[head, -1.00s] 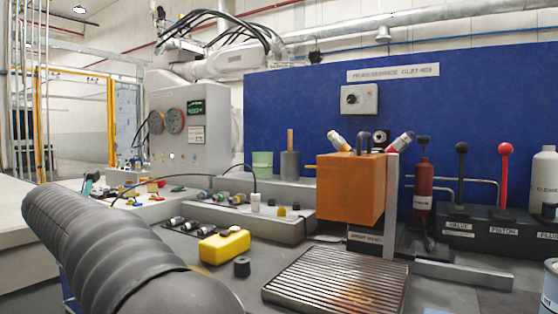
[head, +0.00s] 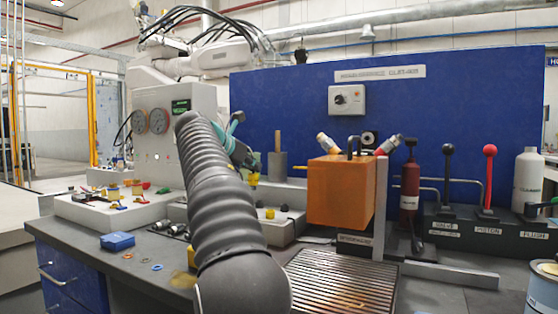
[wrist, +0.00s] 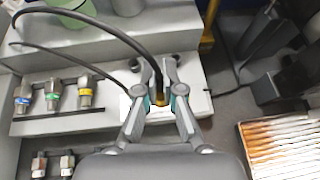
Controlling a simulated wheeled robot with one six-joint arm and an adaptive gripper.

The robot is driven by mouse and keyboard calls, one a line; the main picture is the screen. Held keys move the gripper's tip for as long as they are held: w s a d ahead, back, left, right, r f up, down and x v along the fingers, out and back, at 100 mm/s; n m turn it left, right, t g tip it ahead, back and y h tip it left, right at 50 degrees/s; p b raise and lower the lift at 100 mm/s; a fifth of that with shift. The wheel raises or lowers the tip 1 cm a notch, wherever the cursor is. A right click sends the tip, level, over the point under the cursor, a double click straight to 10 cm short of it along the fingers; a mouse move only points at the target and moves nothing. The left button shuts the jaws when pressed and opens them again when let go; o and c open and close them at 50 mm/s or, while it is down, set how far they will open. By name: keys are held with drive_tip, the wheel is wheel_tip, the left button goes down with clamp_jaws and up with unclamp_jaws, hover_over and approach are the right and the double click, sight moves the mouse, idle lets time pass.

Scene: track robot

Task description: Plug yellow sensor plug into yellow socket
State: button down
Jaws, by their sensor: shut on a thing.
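My gripper (wrist: 160,92) is shut on a small yellow piece, seemingly the yellow sensor plug (wrist: 160,99); the fingers hide most of it. In the head view the gripper (head: 250,170) points down, with the yellow plug (head: 253,180) at its tips, above the light grey step. A row of metal fittings with coloured bands stands left of the gripper in the wrist view. My arm hides this row in the head view.
A black cable (wrist: 105,30) arcs to the gripper. The orange box (head: 340,192) and ribbed metal grate (head: 330,280) lie to the right. A grey cylinder (head: 277,165) stands behind. A blue block (head: 117,241) sits on the bench at left.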

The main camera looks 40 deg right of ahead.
drive_tip(key=shift+m+g, duration=0.6)
drive_tip(key=shift+g, duration=0.1)
drive_tip(key=s+d, duration=0.1)
drive_tip(key=d, duration=0.1)
drive_tip(key=s+d+r, duration=0.1)
drive_tip(key=s, duration=0.1)
drive_tip(key=shift+d+r, duration=0.1)
drive_tip(key=shift+d, duration=0.3)
drive_tip(key=shift+s+a+f+b, duration=0.1)
drive_tip(key=shift+f+b, duration=0.85)
drive_tip(key=shift+f, duration=0.55)
drive_tip(key=shift+a+f+b, duration=0.1)
drive_tip(key=shift+f+b, duration=0.85)
drive_tip(key=shift+f, duration=0.5)
drive_tip(key=shift+p, duration=1.3)
drive_tip(key=shift+f+b, duration=0.8)
drive_tip(key=shift+f, duration=0.5)
drive_tip(key=c, duration=1.2)
unclamp_jaws()
drive_tip(key=shift+c, duration=0.2)
